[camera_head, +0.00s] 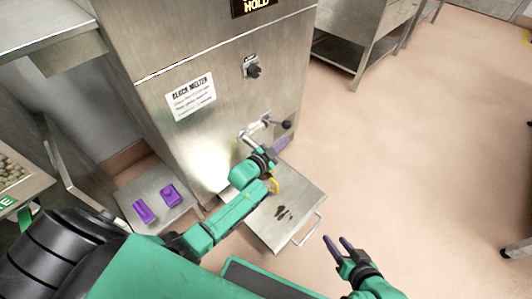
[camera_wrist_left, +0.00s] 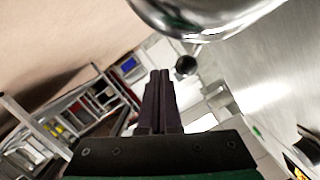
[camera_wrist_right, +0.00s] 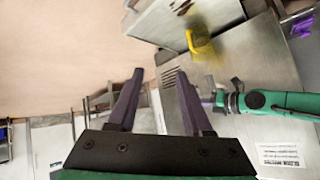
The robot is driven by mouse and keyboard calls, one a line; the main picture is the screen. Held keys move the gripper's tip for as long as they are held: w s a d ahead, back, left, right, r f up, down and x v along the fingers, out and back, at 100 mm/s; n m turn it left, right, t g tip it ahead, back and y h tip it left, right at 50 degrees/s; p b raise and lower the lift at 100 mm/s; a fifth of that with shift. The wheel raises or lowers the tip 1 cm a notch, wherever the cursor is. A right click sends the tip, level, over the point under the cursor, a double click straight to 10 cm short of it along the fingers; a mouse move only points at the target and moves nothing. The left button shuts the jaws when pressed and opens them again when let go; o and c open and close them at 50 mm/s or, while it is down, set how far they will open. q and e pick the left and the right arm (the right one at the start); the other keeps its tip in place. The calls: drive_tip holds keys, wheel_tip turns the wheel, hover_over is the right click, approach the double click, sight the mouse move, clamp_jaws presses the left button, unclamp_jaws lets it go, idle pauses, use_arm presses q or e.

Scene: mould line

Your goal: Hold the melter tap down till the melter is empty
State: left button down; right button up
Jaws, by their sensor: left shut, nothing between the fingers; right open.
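The steel melter (camera_head: 215,135) carries a printed label and a lit display reading HOLD. Its tap (camera_head: 255,128) is a chrome pipe low on the front, with a black ball-ended lever (camera_head: 287,125). In the left wrist view the pipe (camera_wrist_left: 205,18) looms at the top and the black ball (camera_wrist_left: 186,66) shows just past the fingertips. My left gripper (camera_head: 282,145) is shut and empty, just below the lever in the head view; I cannot tell whether it touches it. My right gripper (camera_head: 336,240) is open and empty, right of the melter's low tray. The melter's inside is hidden.
A steel tray (camera_head: 262,228) with dark marks and a handle lies below the tap. A yellow item (camera_wrist_right: 203,45) is near it. Purple pieces (camera_head: 143,208) rest on a plate at left. A knob (camera_head: 253,68) is on the melter.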

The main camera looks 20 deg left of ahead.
use_arm(q)
drive_tip(key=p+v, duration=0.3)
drive_tip(key=v, duration=0.7)
drive_tip(key=shift+p, duration=0.3)
use_arm(e)
drive_tip(key=s+d+r+g+h, duration=0.3)
drive_tip(key=s+d+r+g, duration=0.1)
drive_tip(key=d, duration=0.5)
wheel_tip(320, 180, up, 2)
drive_tip(key=shift+s+d+r+g+h, duration=0.1)
drive_tip(key=shift+s+d+g+h, duration=0.25)
drive_tip(key=shift+g, duration=0.35)
drive_tip(key=shift+a, duration=0.1)
